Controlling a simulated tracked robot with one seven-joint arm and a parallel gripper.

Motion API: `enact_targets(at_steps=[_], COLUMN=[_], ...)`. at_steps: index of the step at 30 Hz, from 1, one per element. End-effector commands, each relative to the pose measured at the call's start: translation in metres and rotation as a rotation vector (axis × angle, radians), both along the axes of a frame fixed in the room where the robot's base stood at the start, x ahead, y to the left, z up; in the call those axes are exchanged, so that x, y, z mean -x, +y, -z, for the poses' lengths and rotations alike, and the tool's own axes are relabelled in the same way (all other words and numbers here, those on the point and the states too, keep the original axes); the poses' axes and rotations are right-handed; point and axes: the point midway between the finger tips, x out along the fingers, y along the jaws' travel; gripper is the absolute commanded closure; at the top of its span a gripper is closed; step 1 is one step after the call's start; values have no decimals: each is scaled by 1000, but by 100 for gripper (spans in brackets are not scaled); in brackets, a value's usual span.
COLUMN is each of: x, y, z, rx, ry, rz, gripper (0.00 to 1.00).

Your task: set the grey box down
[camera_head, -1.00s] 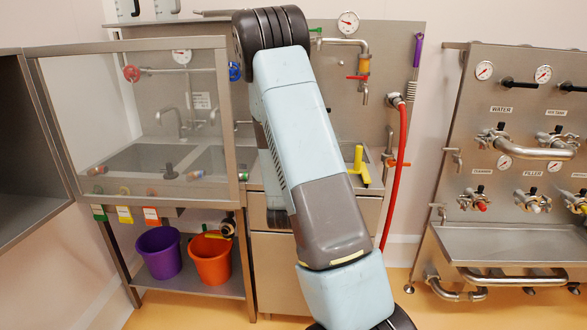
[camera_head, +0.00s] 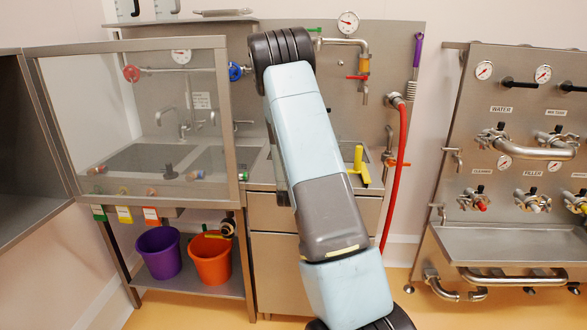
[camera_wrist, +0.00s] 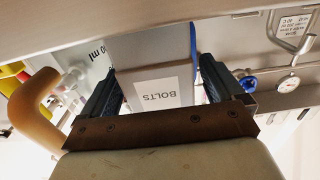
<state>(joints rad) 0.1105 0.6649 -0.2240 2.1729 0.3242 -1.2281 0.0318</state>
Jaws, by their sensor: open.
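A grey box (camera_wrist: 153,72) with a white label reading BOLTS shows upside down in the wrist view. It stands between the two dark fingers of my gripper (camera_wrist: 157,66). The fingers are open, one on each side of the box, with a narrow gap visible on the right side. Whether the left finger touches it I cannot tell. In the head view my arm hides the gripper, and the box does not show there.
A pale ledge (camera_wrist: 60,36) runs across the top of the wrist view, close beyond the box. A tan curved handle (camera_wrist: 38,105) is at the left. In the head view a wall shelf (camera_head: 180,21) carries jugs, and a glazed cabinet (camera_head: 140,120) stands left of my arm.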

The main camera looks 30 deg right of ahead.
Motion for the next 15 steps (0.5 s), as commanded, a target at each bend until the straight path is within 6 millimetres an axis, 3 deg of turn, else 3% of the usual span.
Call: enact_targets(at_steps=[4,13,15], x=[-13,-16,-16], y=[-8,-10,-10], z=[-1,-1,-1], rx=[1,1,1], ry=[-2,-1,-1], rz=[-1,-1,-1], gripper=[5,5,12])
